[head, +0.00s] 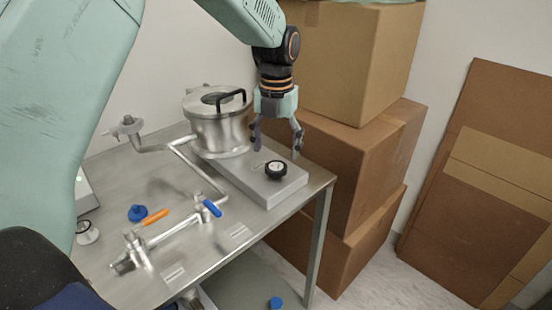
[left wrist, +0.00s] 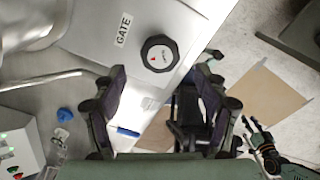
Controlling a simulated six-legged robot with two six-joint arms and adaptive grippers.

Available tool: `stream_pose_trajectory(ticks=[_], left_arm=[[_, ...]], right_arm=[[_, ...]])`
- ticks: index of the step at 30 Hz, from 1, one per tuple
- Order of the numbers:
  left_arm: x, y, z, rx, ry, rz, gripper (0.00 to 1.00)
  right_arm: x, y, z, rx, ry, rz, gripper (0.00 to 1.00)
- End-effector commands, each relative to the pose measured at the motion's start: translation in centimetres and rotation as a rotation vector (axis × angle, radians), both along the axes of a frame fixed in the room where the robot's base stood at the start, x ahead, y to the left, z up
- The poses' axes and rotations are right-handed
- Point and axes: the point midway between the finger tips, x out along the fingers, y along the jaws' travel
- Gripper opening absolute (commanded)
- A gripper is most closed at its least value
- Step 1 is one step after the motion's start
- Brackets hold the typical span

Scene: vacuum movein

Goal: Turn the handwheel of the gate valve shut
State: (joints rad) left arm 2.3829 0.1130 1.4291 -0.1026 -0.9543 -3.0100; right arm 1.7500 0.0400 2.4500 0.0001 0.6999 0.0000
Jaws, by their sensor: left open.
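The handwheel (head: 275,170) is a small black knob with a pale cap, on a grey metal block (head: 255,187) at the right end of the steel table. In the left wrist view the handwheel (left wrist: 159,53) shows its lobed rim and a red mark on its cap, with a "GATE" label (left wrist: 124,30) beside it. My left gripper (head: 277,149) points down above the handwheel, open and empty. In the left wrist view, my left gripper's fingers (left wrist: 158,85) are spread apart, and the handwheel lies just beyond their tips, between them. I see no contact.
A steel vessel (head: 218,136) with a black handle stands behind the block. Cardboard boxes (head: 340,165) are stacked close behind the table's right edge.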

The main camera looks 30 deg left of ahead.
Motion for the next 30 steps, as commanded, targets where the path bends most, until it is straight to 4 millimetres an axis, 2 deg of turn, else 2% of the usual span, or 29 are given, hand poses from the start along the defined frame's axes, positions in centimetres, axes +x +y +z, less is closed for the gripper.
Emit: stream_pose_trajectory(ticks=[1, 6, 12, 25, 30], left_arm=[[0.1, 0.0, 1.3, 0.001, -0.006, 0.0, 0.73], [0.0, 0.0, 4.5, 0.001, -0.003, 0.002, 0.73], [0.0, 0.0, 6.8, 0.002, 0.0, 0.004, 0.73], [0.0, 0.0, 7.4, 0.003, 0.002, 0.004, 0.73], [-0.3, 0.0, 7.5, 0.001, 0.032, 0.004, 0.73]], right_arm=[[0.0, 0.0, 0.0, 0.0, 0.0, 0.0, 0.4], [0.0, 0.0, 0.0, 0.0, 0.0, 0.0, 0.4], [0.0, 0.0, 0.0, 0.0, 0.0, 0.0, 0.4], [0.0, 0.0, 0.0, 0.0, 0.0, 0.0, 0.4], [0.0, 0.0, 1.7, 0.0, 0.0, 0.0, 0.4]])
